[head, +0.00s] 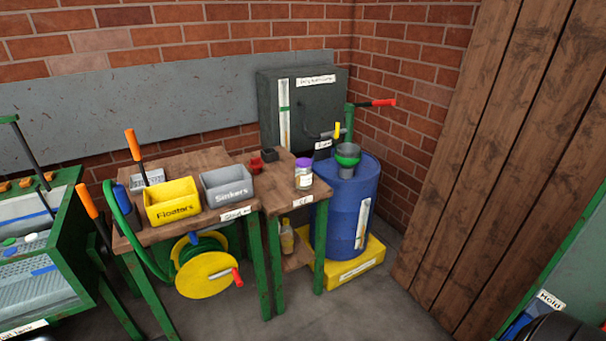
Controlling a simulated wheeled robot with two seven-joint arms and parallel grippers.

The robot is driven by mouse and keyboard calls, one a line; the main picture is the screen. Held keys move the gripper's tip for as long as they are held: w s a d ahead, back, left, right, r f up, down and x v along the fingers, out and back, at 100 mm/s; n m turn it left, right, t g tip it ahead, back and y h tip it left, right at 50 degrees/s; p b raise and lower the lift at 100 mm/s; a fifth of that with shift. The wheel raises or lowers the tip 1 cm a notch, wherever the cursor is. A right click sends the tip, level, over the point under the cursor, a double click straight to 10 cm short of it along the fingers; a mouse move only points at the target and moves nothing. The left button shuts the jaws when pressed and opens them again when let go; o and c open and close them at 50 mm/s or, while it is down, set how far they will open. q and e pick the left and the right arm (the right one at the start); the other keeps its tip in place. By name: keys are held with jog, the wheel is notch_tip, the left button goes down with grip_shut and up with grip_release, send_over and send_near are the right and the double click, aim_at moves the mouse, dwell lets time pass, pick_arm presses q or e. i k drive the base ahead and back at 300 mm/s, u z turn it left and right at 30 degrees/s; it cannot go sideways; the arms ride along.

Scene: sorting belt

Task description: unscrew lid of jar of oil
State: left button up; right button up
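A small jar (304,180) with a purple lid (303,163) and a pale label stands upright on the right part of the wooden table (283,198). The lid sits on top of the jar. The label is too small to read, and I cannot tell what is inside. A yellowish bottle (287,238) stands on the lower shelf under the table, partly hidden by a table leg. Neither of my grippers shows in the head view.
A yellow "Floaters" bin (172,212) and grey "Sinkers" bin (228,196) stand left of the jar. Small red (255,165) and black (270,155) items lie behind it. Floor is clear in front.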

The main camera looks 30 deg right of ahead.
aim_at(303, 176)
jog(key=u, duration=0.55)
jog(key=k, duration=0.65)
jog(key=u, duration=0.4)
jog(key=i, duration=1.1)
jog(key=z, duration=1.3)
jog(key=i, duration=1.05)
jog(key=z, duration=1.15)
